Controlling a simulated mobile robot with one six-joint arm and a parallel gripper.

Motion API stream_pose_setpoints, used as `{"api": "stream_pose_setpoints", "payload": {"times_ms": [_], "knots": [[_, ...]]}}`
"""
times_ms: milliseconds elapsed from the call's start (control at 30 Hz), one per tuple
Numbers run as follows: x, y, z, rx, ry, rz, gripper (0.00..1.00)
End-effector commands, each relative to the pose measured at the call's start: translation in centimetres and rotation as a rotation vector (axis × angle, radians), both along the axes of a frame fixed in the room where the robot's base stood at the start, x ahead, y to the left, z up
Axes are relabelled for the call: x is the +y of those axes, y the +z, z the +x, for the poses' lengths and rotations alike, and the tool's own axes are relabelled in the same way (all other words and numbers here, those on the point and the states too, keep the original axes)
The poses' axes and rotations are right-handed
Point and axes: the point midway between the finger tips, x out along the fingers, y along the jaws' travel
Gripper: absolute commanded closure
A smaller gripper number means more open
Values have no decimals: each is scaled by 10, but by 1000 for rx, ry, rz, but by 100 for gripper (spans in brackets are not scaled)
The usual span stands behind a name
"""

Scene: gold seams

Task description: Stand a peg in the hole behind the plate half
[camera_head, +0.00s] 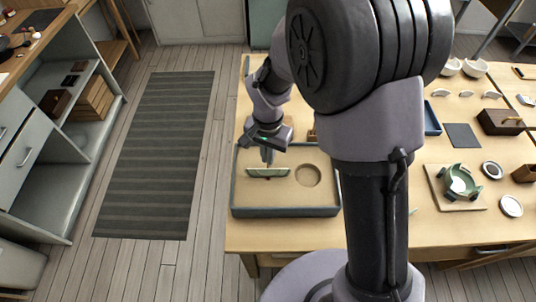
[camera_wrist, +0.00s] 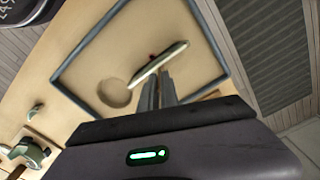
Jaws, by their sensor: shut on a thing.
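The plate half (camera_head: 268,172), pale green with a light edge, stands in the sand-coloured tray (camera_head: 285,211). In the wrist view the plate half (camera_wrist: 158,64) crosses just past my fingertips. My gripper (camera_head: 267,156) points down over the tray, close by the plate half; whether they touch is unclear. In the wrist view my gripper (camera_wrist: 159,76) has its fingers close together, shut on what seems to be the peg, which is mostly hidden. A small dark red thing (camera_wrist: 152,57) shows at the plate half's far side. I cannot make out the hole.
A round hollow (camera_head: 308,175) lies in the tray right of the plate half. My arm hides the table's middle. The floor mat (camera_head: 158,150) is clear.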

Motion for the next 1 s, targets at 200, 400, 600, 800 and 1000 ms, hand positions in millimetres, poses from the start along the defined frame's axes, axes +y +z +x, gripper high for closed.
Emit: {"api": "stream_pose_setpoints", "payload": {"times_ms": [200, 400, 600, 800, 1000], "knots": [[0, -2, 0, 0, 0, 0, 100], [0, -7, 0, 0, 0, 0, 100], [0, -12, 0, 0, 0, 0, 100], [0, -16, 0, 0, 0, 0, 100], [0, -16, 0, 0, 0, 0, 100]]}}
